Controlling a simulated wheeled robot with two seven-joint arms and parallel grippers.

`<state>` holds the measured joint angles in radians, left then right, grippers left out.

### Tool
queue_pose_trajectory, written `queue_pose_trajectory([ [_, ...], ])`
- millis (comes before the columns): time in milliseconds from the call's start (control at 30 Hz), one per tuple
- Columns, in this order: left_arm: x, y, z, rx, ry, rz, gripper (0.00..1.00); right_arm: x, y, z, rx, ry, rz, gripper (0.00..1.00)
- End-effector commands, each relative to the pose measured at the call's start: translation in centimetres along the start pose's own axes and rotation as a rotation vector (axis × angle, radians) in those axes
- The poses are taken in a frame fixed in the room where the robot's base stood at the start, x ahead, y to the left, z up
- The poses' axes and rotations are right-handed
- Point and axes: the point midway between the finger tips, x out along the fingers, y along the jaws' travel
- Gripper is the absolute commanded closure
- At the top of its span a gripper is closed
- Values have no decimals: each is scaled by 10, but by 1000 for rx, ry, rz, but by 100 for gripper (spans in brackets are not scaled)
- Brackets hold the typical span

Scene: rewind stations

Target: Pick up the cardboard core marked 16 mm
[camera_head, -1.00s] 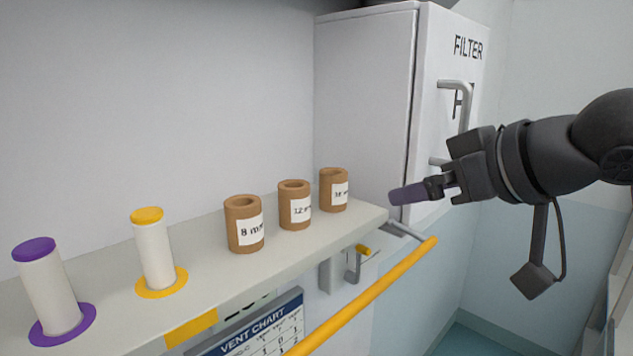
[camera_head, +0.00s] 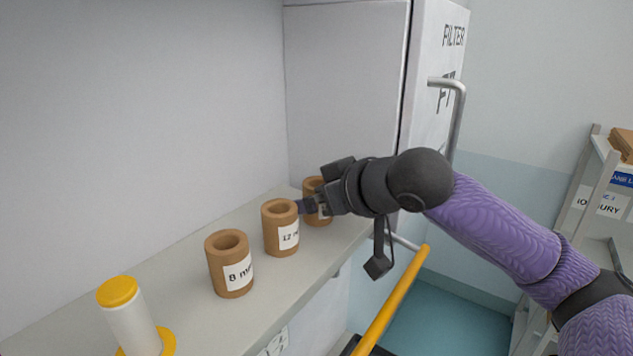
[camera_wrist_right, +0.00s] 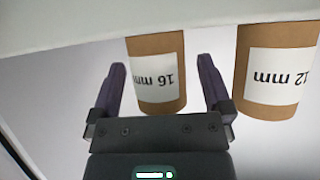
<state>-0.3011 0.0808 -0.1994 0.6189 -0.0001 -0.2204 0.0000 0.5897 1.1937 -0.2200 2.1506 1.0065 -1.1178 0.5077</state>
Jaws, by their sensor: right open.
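The cardboard core marked 16 mm (camera_head: 315,186) is a short brown tube standing upright on the shelf, last in the row of cores. My right gripper (camera_head: 305,207) is in front of it and hides most of its label in the head view. In the right wrist view, the 16 mm core (camera_wrist_right: 156,75) appears upside down between the two open fingers of my right gripper (camera_wrist_right: 160,80), with a gap on each side. My left gripper is not in view.
The 12 mm core (camera_head: 279,228) stands close beside, near one finger in the wrist view (camera_wrist_right: 275,70). The 8 mm core (camera_head: 229,265) and a yellow-capped spool (camera_head: 130,318) stand farther left. A white filter cabinet (camera_head: 345,90) is behind; a yellow rail (camera_head: 395,300) runs before the shelf (camera_head: 185,310).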

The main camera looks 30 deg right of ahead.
Motion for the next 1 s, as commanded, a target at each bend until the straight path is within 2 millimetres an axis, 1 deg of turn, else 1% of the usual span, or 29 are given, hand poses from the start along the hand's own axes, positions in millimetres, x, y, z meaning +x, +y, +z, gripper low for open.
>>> queue_pose_trajectory([
  [33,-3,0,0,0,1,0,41,2,0,-1,0,0,0,0],
  [200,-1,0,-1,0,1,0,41,4,0,1,-2,0,1,0],
  [233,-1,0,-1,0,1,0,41,4,0,1,-2,0,1,2],
  [267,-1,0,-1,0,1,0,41,4,0,1,-2,0,1,8],
  [300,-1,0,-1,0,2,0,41,4,0,1,-2,0,1,17],
  [367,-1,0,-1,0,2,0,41,4,0,1,-2,0,1,30],
  [400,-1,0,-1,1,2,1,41,4,0,1,-2,0,1,38],
  [467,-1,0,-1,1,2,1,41,4,0,1,-2,0,1,51],
  [500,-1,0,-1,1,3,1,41,4,0,1,-2,0,1,59],
  [567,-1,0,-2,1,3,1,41,4,0,1,-2,0,1,72],
  [600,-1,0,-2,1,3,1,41,4,0,1,-2,0,1,80],
  [667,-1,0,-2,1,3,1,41,4,0,1,-2,0,1,93],
  [867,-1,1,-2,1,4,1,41,3,0,0,-2,0,1,94],
  [1000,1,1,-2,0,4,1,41,0,0,-7,-2,4,3,94],
])
